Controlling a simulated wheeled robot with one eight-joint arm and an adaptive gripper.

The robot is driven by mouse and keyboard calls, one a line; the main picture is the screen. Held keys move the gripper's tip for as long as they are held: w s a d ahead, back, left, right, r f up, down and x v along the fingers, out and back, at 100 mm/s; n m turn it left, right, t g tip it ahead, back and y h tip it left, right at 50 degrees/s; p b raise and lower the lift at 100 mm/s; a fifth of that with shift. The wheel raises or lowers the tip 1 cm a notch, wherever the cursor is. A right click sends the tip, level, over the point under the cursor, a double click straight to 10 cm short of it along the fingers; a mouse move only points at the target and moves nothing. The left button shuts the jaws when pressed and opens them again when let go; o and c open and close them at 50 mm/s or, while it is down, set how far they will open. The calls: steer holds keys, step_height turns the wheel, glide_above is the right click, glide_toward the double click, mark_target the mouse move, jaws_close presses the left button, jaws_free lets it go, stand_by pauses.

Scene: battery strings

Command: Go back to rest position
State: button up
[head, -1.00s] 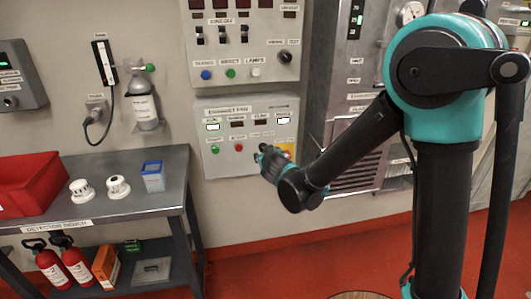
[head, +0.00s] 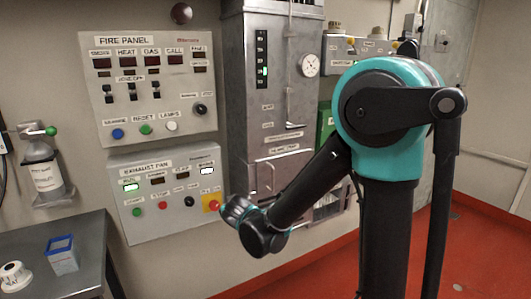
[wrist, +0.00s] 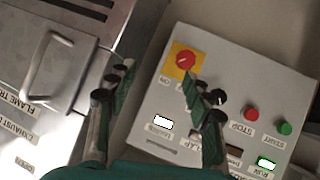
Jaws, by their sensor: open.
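My gripper (head: 232,208) is on my bent arm in front of the exhaust fan panel (head: 170,168), by its lower right corner. In the wrist view my gripper (wrist: 157,78) shows two dark green fingers spread apart with nothing between them. The right finger overlaps the panel just below the red knob (wrist: 187,61) on its yellow plate. The left finger overlaps the gap beside the metal cabinet (wrist: 60,75). I cannot tell how far the fingers are from the panel.
The fire panel (head: 147,85) hangs above the exhaust fan panel. A tall metal cabinet (head: 270,70) with a gauge stands to the right. Red floor (head: 330,275) shows below the arm.

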steer(key=s+d+f+m+g+h, duration=0.2)
steer(key=d, duration=0.9)
steer(key=s+d+f+m+g+h, duration=0.1)
steer(key=s+d+f, duration=0.15)
steer(key=d, duration=0.75)
steer(key=s+d+f+m+g, duration=0.1)
steer(key=s+d+f+g, duration=0.1)
steer(key=s+d, duration=0.4)
steer(key=s+d+f+m+g, duration=0.1)
steer(key=s+d+f+g, duration=0.1)
steer(key=s+d, duration=0.4)
steer(key=s+f, duration=0.1)
steer(key=s, duration=0.3)
steer(key=shift+s+f+m, duration=0.2)
steer(key=shift+s+m, duration=0.05)
steer(key=shift+m, duration=0.15)
